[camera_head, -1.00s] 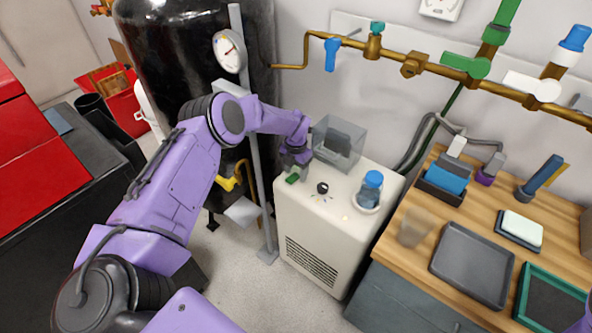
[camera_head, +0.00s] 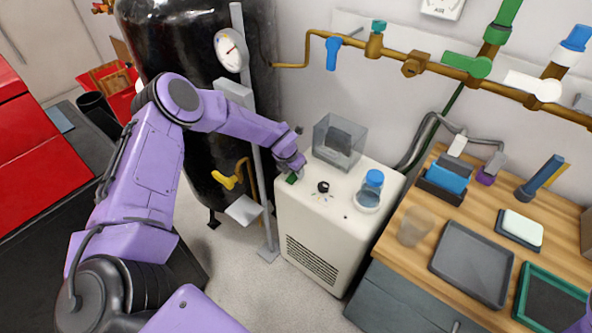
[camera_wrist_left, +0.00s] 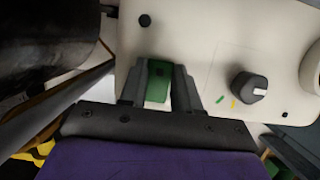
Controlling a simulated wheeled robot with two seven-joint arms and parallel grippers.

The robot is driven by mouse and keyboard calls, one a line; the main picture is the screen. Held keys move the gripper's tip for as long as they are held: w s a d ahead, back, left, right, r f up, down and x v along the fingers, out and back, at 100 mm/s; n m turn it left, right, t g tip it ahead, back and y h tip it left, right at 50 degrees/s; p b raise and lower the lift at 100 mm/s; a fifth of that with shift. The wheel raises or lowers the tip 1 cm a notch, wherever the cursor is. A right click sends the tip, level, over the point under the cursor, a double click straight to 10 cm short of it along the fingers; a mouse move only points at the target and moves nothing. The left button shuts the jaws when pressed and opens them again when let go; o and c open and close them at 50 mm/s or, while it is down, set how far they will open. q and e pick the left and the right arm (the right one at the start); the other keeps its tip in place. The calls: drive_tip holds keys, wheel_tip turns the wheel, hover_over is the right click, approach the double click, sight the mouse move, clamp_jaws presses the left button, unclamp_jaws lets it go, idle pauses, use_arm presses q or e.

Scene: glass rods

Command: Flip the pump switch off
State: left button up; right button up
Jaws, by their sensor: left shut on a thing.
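The cream pump unit (camera_head: 325,228) stands on the floor, with a green switch (camera_head: 291,178) at the left of its top. In the left wrist view the green switch (camera_wrist_left: 157,93) sits between the two grey fingers of my left gripper (camera_wrist_left: 162,72). The fingers are closed around it. In the head view my left gripper (camera_head: 295,170) reaches down to the switch and partly hides it. A small dark spot (camera_head: 345,217) shows on the front part of the top. My right gripper is out of view.
A black knob (camera_head: 323,187), a clear box (camera_head: 338,142) and a blue-capped bottle (camera_head: 372,187) are on the unit's top. A wooden bench (camera_head: 412,205) stands to the right. A grey post with a gauge (camera_head: 231,50) and a black tank (camera_head: 150,55) stand left.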

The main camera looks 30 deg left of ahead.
sight(288, 182)
use_arm(q)
drive_tip(key=o, duration=1.1)
drive_tip(key=shift+c, duration=0.2)
drive_tip(key=v, duration=1)
drive_tip(key=shift+r, duration=0.2)
drive_tip(key=shift+s+a, duration=0.15)
drive_tip(key=shift+a, duration=0.05)
